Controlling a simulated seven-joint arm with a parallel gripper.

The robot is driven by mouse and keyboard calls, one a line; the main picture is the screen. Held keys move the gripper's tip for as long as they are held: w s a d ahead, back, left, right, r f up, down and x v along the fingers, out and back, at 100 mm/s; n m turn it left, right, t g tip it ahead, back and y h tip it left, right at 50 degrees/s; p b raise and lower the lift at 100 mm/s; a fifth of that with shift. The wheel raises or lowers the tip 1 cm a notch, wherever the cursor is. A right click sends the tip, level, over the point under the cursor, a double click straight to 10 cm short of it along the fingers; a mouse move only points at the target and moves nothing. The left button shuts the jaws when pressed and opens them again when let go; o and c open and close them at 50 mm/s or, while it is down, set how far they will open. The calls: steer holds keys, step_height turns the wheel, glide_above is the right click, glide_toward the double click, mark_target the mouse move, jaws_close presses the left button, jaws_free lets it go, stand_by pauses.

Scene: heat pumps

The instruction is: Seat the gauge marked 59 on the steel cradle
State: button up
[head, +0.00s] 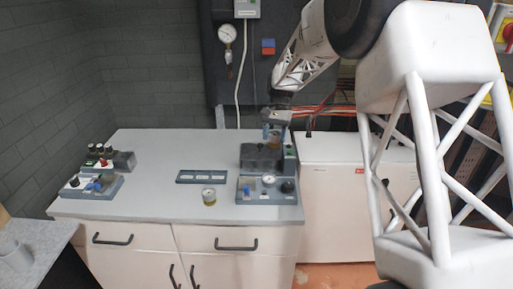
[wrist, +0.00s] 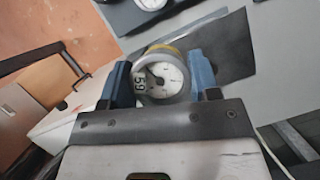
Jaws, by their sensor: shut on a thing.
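The gauge marked 59 (wrist: 163,80) has a round white dial, a grey rim and a yellow band. In the wrist view it sits between the two blue fingers of my gripper (wrist: 161,76), which is shut on it. In the head view my gripper (head: 275,127) is over the back right of the bench, and the held gauge (head: 275,141) shows just below it. Beneath is a dark block unit (head: 257,159); whether gauge and block touch is unclear. I cannot make out the steel cradle for certain. A second gauge (head: 209,197) with a yellowish base stands mid-bench.
A panel unit with a dial and black knob (head: 268,182) is in front of the dark block. A flat dark rack (head: 202,177) lies left of it. Control boxes with knobs (head: 95,186) stand at the far left. The bench's left middle (head: 150,160) is clear.

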steer(key=w+d+r, duration=0.1)
steer(key=w+d, duration=0.2)
steer(key=d, duration=0.3)
steer(key=s+a+f+m+t+y, duration=0.1)
steer(key=s+a+f+m+t, duration=0.1)
steer(key=s+a+m, duration=0.4)
steer(key=s+a+f+m+t+y, duration=0.2)
steer(key=s+a+m, duration=0.4)
steer(key=a+m, duration=0.3)
steer(key=shift+a+f+t, duration=0.25)
steer(key=shift+f+t, duration=0.05)
steer(key=shift+f, duration=0.6)
steer(key=shift+s+f, duration=0.1)
steer(key=shift+f, duration=0.15)
steer(key=shift+f, duration=1.85)
steer(key=shift+f, duration=0.75)
stand_by(1.0)
steer(key=o, duration=1.1)
steer(key=shift+o, duration=0.2)
